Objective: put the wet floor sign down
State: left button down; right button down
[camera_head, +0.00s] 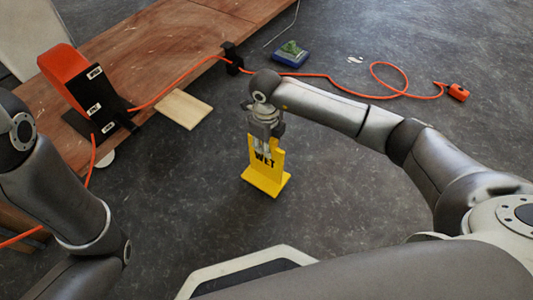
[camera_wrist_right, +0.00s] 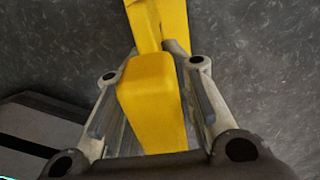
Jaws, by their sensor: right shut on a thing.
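The yellow wet floor sign (camera_head: 265,174) stands upright in the middle of the head view, with "WET" lettered on its face. Its wide base (camera_head: 266,185) is at or just above the dark floor; I cannot tell whether it touches. My right gripper (camera_head: 264,150) points down and is shut on the top of the sign. In the right wrist view, the yellow sign (camera_wrist_right: 152,95) sits between the two fingers of the gripper (camera_wrist_right: 155,105). My left arm is at the left edge of the head view, and its gripper is out of sight.
A wooden bench (camera_head: 130,60) runs along the upper left, with an orange and black device (camera_head: 85,85) on it. An orange cable (camera_head: 330,77) runs over the bench and floor to an orange plug (camera_head: 458,92). A light board (camera_head: 184,109) and a blue-green object (camera_head: 290,54) lie behind the sign. Floor around the sign is clear.

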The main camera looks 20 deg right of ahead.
notch_tip(320, 180, down, 3)
jog(key=shift+w+d+f+b, duration=0.1)
jog(key=shift+w+b, duration=0.05)
jog(key=shift+b, duration=0.75)
jog(key=shift+f, duration=0.15)
jog(key=c, duration=1.2)
grip_release()
jog(key=shift+c, duration=0.2)
